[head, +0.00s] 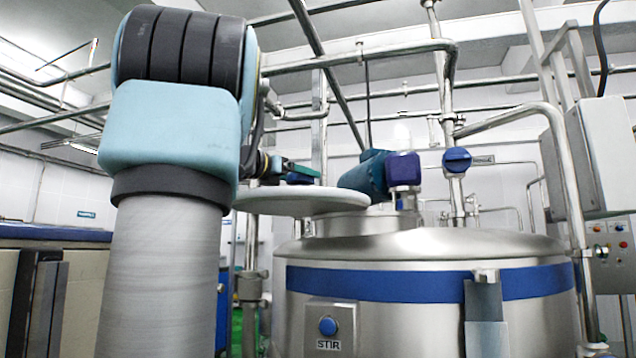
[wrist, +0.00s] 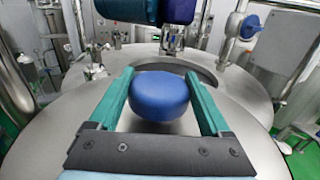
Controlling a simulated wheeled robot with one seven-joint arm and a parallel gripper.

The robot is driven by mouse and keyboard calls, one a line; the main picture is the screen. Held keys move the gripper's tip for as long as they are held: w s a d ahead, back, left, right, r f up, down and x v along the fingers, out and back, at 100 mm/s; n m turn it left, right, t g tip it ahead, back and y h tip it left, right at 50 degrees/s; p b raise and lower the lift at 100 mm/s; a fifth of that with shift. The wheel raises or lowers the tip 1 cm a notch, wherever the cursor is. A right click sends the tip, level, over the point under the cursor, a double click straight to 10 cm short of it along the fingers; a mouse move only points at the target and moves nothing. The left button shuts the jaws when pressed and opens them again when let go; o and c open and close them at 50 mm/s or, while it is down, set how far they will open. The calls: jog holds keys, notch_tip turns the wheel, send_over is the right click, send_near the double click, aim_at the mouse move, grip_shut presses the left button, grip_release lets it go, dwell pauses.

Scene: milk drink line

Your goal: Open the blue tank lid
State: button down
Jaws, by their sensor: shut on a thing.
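The steel tank (head: 425,250) with a blue band stands right of centre in the head view. Its round grey lid (head: 300,201) lies roughly level at the tank's neck (head: 365,224) and juts out to the left. In the wrist view the lid (wrist: 80,120) fills the foreground, and part of a round rim (wrist: 207,75) shows beyond it. The lid's blue round knob (wrist: 160,96) sits between the teal fingers of my gripper (wrist: 165,90), which is shut on it. In the head view my gripper (head: 290,169) is small and partly hidden by my arm.
A teal and blue motor (head: 370,175) sits on the tank close right of the lid. Steel pipes and a blue valve (head: 457,160) rise behind. A STIR button box (head: 328,328) is on the tank front. A control cabinet (head: 608,160) hangs at right.

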jog(key=shift+a+f+h, duration=0.1)
jog(key=shift+a+h, duration=0.2)
jog(key=shift+a, duration=0.1)
grip_release()
jog(key=shift+s, duration=0.1)
jog(key=shift+s+a+b, duration=0.2)
jog(key=shift+a+b, duration=0.1)
jog(key=shift+b, duration=0.2)
jog(key=b+v, duration=0.4)
jog(key=v, duration=0.6)
jog(key=shift+a, duration=0.1)
